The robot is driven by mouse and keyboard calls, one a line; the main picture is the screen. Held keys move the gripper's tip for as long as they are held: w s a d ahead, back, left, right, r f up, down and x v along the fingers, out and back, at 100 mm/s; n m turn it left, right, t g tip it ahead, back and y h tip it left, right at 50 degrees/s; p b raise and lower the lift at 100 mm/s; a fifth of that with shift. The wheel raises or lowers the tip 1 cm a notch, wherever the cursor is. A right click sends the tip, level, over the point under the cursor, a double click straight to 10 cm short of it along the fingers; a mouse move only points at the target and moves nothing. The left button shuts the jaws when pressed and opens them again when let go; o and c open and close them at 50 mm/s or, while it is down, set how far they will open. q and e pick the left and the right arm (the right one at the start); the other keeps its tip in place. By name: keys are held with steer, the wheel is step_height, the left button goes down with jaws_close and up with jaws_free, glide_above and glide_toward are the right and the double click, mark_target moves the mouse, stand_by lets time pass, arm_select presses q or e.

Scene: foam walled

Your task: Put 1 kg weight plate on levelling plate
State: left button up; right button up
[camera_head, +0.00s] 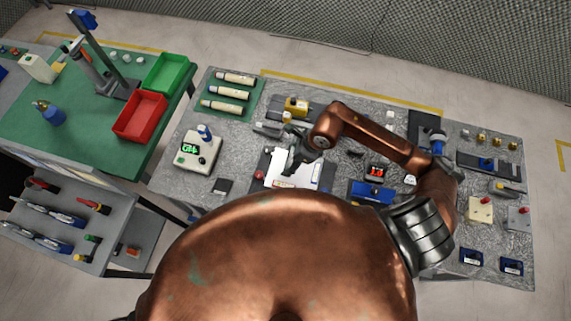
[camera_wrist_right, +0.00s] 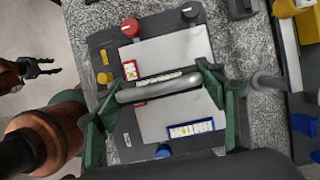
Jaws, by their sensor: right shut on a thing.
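My right gripper (camera_wrist_right: 161,84) is shut on the grey weight plate (camera_wrist_right: 158,90), its green fingers at either end of it. The weight plate looks edge-on, like a thick bar with pale markings. The levelling plate (camera_wrist_right: 185,48), a silver sheet on a dark base with red, black and blue knobs, lies below it. I cannot tell whether they touch. In the head view my right gripper (camera_head: 297,160) is over the white-looking levelling plate (camera_head: 308,171); the weight plate cannot be made out there. My left gripper (camera_wrist_right: 42,68) shows at the left of the wrist view, open and empty.
The grey bench is crowded. A meter with a green display (camera_head: 198,151) stands left of the levelling plate. A blue box (camera_head: 372,192) and a red-display device (camera_head: 376,172) stand right of it. A green mat with several tubes (camera_head: 229,92) lies behind left.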

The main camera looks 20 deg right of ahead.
mark_target(292, 161)
steer(key=w+d+f, duration=0.1)
steer(key=w+f, duration=0.1)
steer(key=f, duration=0.1)
steer(key=shift+d+p, duration=0.35)
steer(key=shift+d, duration=0.05)
step_height(292, 161, down, 3)
steer(key=shift+w+r+p, duration=0.1)
steer(key=shift+r+p, duration=0.05)
steer(key=shift+p, duration=0.55)
steer(key=shift+f, duration=0.2)
steer(key=shift+f, duration=0.15)
steer(key=o, duration=2.1)
steer(key=shift+c, duration=0.2)
